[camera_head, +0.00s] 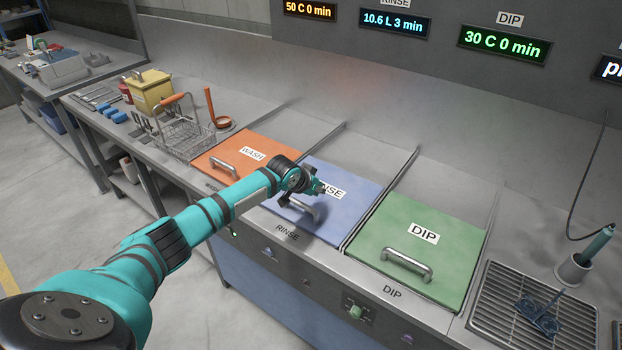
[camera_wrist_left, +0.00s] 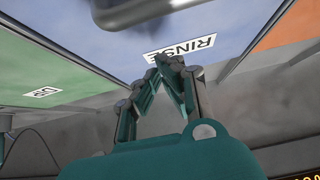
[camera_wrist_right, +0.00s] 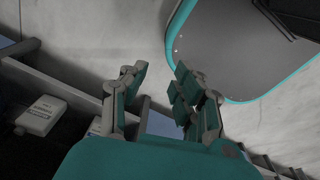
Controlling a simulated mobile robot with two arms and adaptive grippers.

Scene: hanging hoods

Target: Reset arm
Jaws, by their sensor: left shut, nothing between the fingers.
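My left arm reaches in from the left in the head view. My left gripper (camera_head: 318,188) is shut and empty over the blue RINSE lid (camera_head: 352,211), close to the RINSE label. The left wrist view shows the fingertips (camera_wrist_left: 172,62) together below that label, with a metal handle (camera_wrist_left: 140,12) at the top edge. I cannot tell whether the gripper touches the lid. My right gripper (camera_wrist_right: 160,70) shows only in the right wrist view. Its fingers are apart with nothing between them, and floor lies beyond them.
The orange WASH lid (camera_head: 252,150) and green DIP lid (camera_head: 440,240) lie flat on either side of the blue one, with raised handles. A wire basket (camera_head: 187,135) and yellow container (camera_head: 150,90) stand left. A drain rack (camera_head: 500,300) with a blue tool is right.

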